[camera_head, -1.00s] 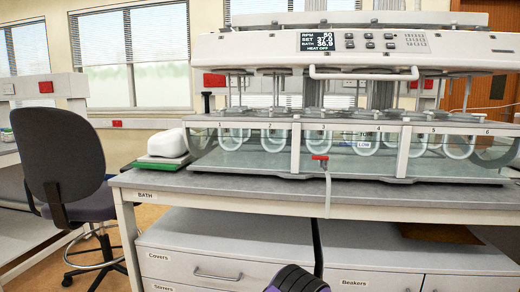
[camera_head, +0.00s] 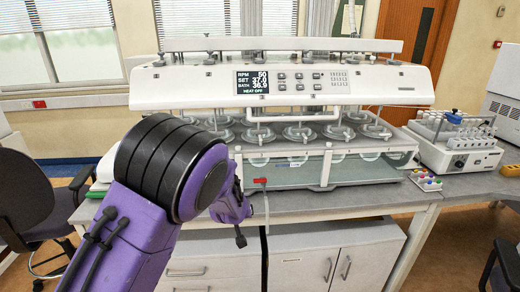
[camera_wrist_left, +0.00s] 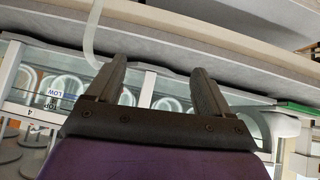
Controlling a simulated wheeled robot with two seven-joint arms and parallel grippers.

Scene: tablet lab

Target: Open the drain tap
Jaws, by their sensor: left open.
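The drain tap (camera_head: 261,182) has a small red handle lying level at the front of the glass water bath (camera_head: 290,173). A pale drain hose (camera_head: 265,215) hangs from it past the bench edge. My left gripper (camera_head: 241,232) is just left of the hose and lower than the tap in the head view, partly hidden by my forearm. In the left wrist view my left gripper (camera_wrist_left: 158,75) has its two fingers apart, with nothing between them. The hose (camera_wrist_left: 92,38) runs down beside one finger there; I cannot see the red handle in that view. My right gripper is out of view.
The bath stands on a grey bench (camera_head: 340,205) above white cabinets (camera_head: 310,260). A white tester head (camera_head: 290,80) overhangs the bath. A vial rack unit (camera_head: 455,143) and a tray of coloured caps (camera_head: 426,181) are to the right. An office chair (camera_head: 30,205) is at left.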

